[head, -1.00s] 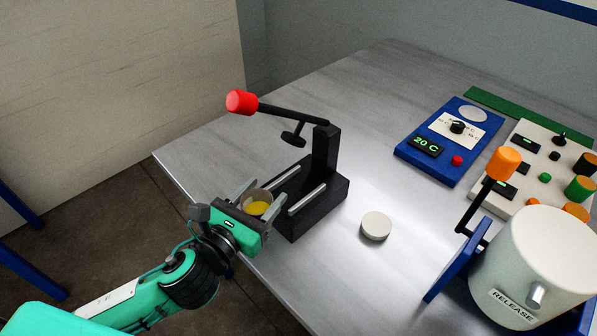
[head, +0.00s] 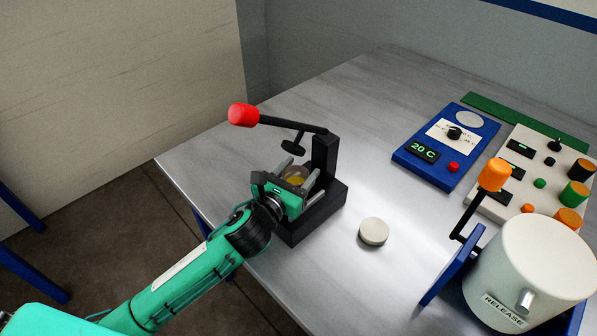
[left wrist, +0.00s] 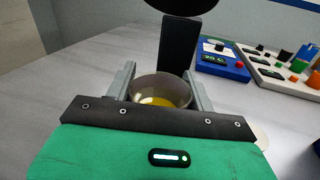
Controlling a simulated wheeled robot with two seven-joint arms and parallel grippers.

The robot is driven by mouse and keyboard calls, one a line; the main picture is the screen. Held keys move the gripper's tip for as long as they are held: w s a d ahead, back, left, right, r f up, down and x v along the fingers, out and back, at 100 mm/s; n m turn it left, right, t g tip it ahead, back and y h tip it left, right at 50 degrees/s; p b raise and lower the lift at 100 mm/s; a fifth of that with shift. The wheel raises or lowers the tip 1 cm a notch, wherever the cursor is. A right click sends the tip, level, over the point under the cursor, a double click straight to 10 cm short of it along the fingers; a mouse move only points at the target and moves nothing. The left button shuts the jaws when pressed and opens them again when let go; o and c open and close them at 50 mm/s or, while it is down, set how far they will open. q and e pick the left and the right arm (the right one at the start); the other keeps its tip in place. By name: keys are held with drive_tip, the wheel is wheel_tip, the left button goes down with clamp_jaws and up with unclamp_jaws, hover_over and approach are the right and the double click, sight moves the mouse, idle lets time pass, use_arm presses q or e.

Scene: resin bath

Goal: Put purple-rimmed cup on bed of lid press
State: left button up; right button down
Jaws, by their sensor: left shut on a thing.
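My left gripper (head: 296,174) is shut on a cup (head: 295,179) with yellow liquid inside. In the left wrist view the cup (left wrist: 162,90) stands upright between the two grey fingers; its rim looks greyish, and I cannot make out purple. The lid press (head: 325,160) is black, with a raised lever ending in a red knob (head: 243,115). The cup is over the press bed, below the round press pad (head: 294,147). The gripper hides most of the bed, and I cannot tell whether the cup touches it. My right gripper is not in view.
A pale round lid (head: 374,231) lies on the table right of the press. A blue hotplate reading 20 C (head: 445,145), a control panel (head: 530,170) and a large white pot (head: 530,270) marked RELEASE stand further right. The table's middle is clear.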

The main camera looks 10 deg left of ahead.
use_arm(q)
drive_tip(key=shift+f, duration=0.2)
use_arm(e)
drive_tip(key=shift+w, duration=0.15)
use_arm(q)
drive_tip(key=shift+f, duration=0.15)
drive_tip(key=o, duration=1)
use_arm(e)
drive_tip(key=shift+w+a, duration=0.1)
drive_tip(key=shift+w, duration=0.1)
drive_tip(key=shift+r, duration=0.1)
use_arm(q)
drive_tip(key=shift+s, duration=0.2)
drive_tip(key=b+v, duration=0.1)
drive_tip(key=v, duration=0.4)
drive_tip(key=b+v, duration=0.1)
drive_tip(key=v, duration=0.5)
drive_tip(key=shift+s+a+r, duration=0.1)
drive_tip(key=shift+s+r, duration=0.15)
drive_tip(key=shift+s, duration=0.05)
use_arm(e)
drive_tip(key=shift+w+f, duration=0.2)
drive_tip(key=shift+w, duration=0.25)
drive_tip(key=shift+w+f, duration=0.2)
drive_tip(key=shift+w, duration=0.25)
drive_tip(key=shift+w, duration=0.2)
